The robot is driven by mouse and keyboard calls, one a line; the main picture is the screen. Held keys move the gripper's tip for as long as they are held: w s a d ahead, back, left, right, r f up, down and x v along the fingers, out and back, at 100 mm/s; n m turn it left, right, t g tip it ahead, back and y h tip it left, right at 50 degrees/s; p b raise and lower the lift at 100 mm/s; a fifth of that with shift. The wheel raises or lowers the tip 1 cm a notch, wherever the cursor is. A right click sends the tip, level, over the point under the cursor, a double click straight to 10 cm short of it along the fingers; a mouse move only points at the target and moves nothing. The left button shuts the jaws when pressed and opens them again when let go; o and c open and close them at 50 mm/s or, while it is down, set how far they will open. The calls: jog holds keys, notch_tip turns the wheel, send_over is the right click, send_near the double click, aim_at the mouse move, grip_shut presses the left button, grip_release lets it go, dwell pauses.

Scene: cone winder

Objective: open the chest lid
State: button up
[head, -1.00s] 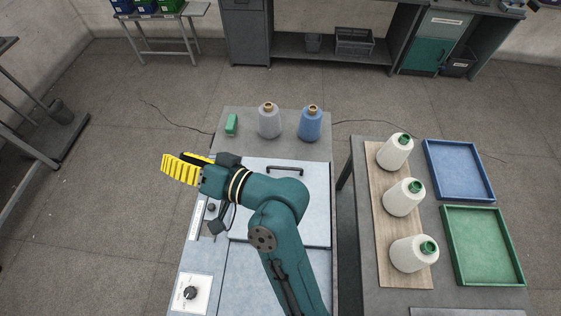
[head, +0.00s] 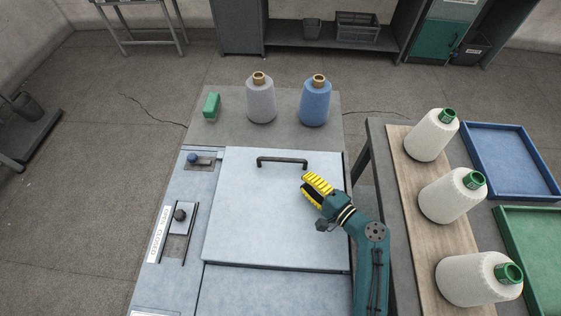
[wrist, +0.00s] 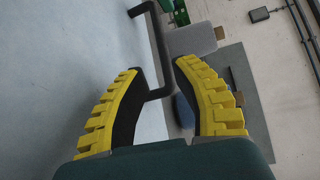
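The chest lid (head: 265,215) is a flat pale blue-grey panel, lying shut on the chest. A dark bar handle (head: 282,161) stands near its far edge. My gripper (head: 309,181) is over the lid's right part, just right of and nearer than the handle. Its yellow ribbed fingers are apart and empty. In the wrist view the lid (wrist: 60,60) fills the left, and the handle (wrist: 156,45) runs through the gap between the open fingers (wrist: 155,70), seemingly beyond the tips. Whether either finger touches the lid is unclear.
Left of the lid are a sliding knob (head: 180,215) and a small blue knob (head: 193,157). Behind stand a green block (head: 212,105), a grey cone (head: 261,103) and a blue cone (head: 315,104). White cones (head: 452,195) stand on a board at right, beside blue and green trays.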

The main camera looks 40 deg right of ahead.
aim_at(281, 160)
jog(key=w, duration=0.4)
jog(key=w+f+b, duration=0.1)
jog(key=w, duration=0.3)
jog(key=w+b, duration=0.1)
jog(key=w, duration=0.3)
jog(key=shift+d+f, duration=0.25)
jog(key=shift+d, duration=0.05)
jog(key=shift+s, duration=0.1)
grip_shut()
